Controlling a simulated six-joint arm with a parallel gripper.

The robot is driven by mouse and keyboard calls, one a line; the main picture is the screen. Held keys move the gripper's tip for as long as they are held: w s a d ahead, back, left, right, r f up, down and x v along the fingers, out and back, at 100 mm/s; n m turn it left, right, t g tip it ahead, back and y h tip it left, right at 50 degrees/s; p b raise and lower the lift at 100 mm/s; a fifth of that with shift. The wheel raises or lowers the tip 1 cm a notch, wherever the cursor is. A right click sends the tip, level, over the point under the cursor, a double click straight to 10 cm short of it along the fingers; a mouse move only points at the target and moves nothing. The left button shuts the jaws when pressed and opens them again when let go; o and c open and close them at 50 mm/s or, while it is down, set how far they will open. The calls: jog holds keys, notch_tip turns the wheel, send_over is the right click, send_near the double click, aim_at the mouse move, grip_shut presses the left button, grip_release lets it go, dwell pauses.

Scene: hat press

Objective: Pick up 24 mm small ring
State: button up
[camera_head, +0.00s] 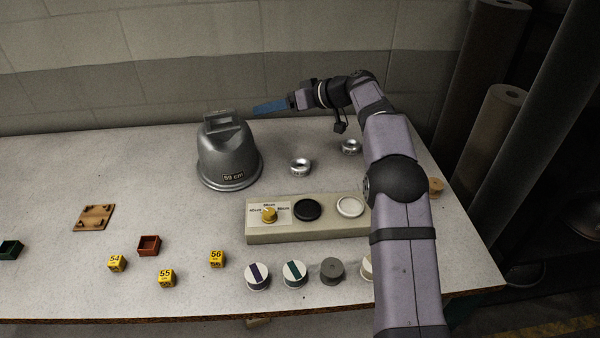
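Two silver metal rings stand on the table; one ring (300,167) is right of the grey hat block, the other ring (351,146) is farther back and to the right, near my arm. Any size marks on them are too small to read, so I cannot tell which is the 24 mm one. My gripper (268,106) has blue fingers pointing left. It appears above the back of the table, behind and right of the hat block, apart from both rings. The fingers are seen side-on, and no gap between them can be made out.
A control box (320,234) with a yellow knob and two round buttons lies in front. Round pieces (257,277) line the front edge. Numbered yellow cubes (167,278) and small trays (148,246) are left.

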aim_at(301, 163)
jog(key=d+f, duration=0.2)
jog(key=d, duration=0.1)
jog(key=s+d+f+n, duration=0.1)
jog(key=d+f, duration=0.1)
jog(key=d, duration=0.1)
jog(key=d+f+n+p, duration=0.1)
jog(key=d+f, duration=0.1)
jog(key=d, duration=0.1)
jog(key=shift+s+d+f+g, duration=0.2)
jog(key=shift+f+g, duration=0.05)
jog(key=shift+g, duration=0.05)
jog(key=s+d+f+n+g+p, duration=0.1)
jog(key=s+n, duration=0.1)
jog(key=s+d+f+n+g+y, duration=0.1)
jog(key=s+d+n, duration=0.1)
jog(key=s, duration=0.1)
jog(key=s+d+f+n+g+p, duration=0.1)
jog(key=s+n, duration=0.1)
jog(key=shift+s+d+f+g+p, duration=0.1)
jog(key=shift+s+d+g+p, duration=0.2)
jog(key=shift+s+d+g, duration=0.1)
jog(key=shift+a+r+p+x, duration=0.15)
jog(key=shift+p+x, duration=0.55)
jog(key=shift+x, duration=0.85)
jog(key=shift+a+r+p+x, duration=0.15)
jog(key=shift+p+x, duration=0.5)
jog(key=shift+x, duration=0.9)
jog(key=shift+w+a+f, duration=0.1)
jog(key=shift+a+f, duration=0.25)
jog(key=shift+a, duration=0.05)
